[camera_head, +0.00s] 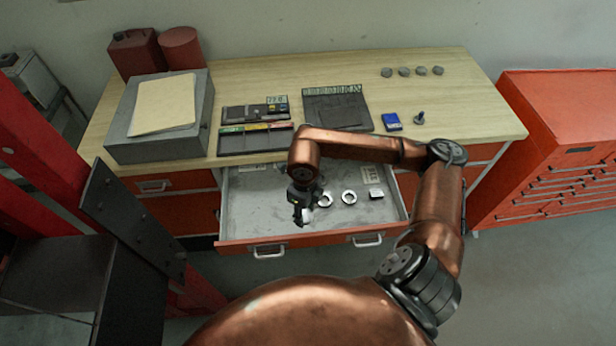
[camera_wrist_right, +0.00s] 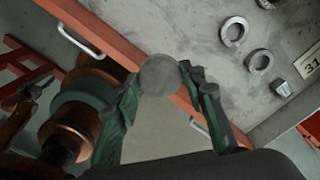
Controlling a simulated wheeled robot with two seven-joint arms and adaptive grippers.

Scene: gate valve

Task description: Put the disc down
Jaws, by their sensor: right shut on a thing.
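My right gripper (camera_head: 301,214) points down over the front part of the open drawer (camera_head: 245,215). In the right wrist view its two fingertips are shut on a round flat grey disc (camera_wrist_right: 160,75). The disc is seen face-on between the fingertips, in front of the drawer's orange front edge. How high it is above the drawer floor is hard to tell. In the head view the gripper mostly hides the disc. My left gripper is not in view.
Metal rings (camera_head: 349,197) and a small block (camera_head: 375,193) lie in the drawer. The drawer's left floor is clear.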

